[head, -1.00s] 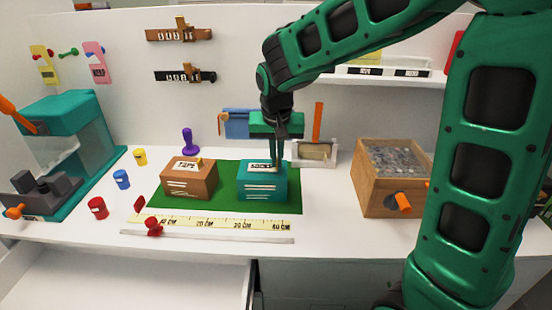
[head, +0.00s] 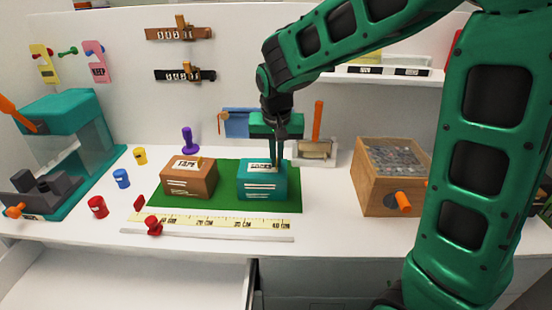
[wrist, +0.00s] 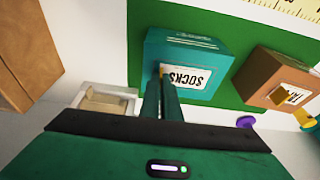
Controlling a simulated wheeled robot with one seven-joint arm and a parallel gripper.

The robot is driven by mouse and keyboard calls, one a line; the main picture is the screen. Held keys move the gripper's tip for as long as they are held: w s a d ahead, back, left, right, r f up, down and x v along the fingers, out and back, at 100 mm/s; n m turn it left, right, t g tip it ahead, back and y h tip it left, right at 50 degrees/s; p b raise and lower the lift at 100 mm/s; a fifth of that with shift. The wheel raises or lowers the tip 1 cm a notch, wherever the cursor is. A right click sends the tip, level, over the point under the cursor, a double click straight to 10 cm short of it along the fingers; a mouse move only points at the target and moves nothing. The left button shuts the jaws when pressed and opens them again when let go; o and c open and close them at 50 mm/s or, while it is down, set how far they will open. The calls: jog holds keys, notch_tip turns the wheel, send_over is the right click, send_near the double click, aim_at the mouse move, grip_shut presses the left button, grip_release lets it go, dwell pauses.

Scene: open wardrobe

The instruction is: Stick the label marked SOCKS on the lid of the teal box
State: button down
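The teal box (head: 262,184) stands on the green mat (head: 222,206). The SOCKS label (wrist: 184,77), white with dark letters, lies over the box's lid in the wrist view and looks flat against it. It also shows in the head view (head: 261,165). My gripper (wrist: 162,84) points down at one end of the label, its fingers close together on the label's small tan tab (wrist: 163,70). The fingers partly hide this end, and any thin gap under the label cannot be made out.
A brown box (head: 188,180) with its own label stands left of the teal box. A wooden bin (head: 388,178) is to the right, and a small tray (head: 316,152) is behind. A ruler strip (head: 215,221) lies in front. Coloured pots stand at left.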

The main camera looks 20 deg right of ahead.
jog(key=c, duration=1.4)
grip_release()
jog(key=shift+r, duration=3.45)
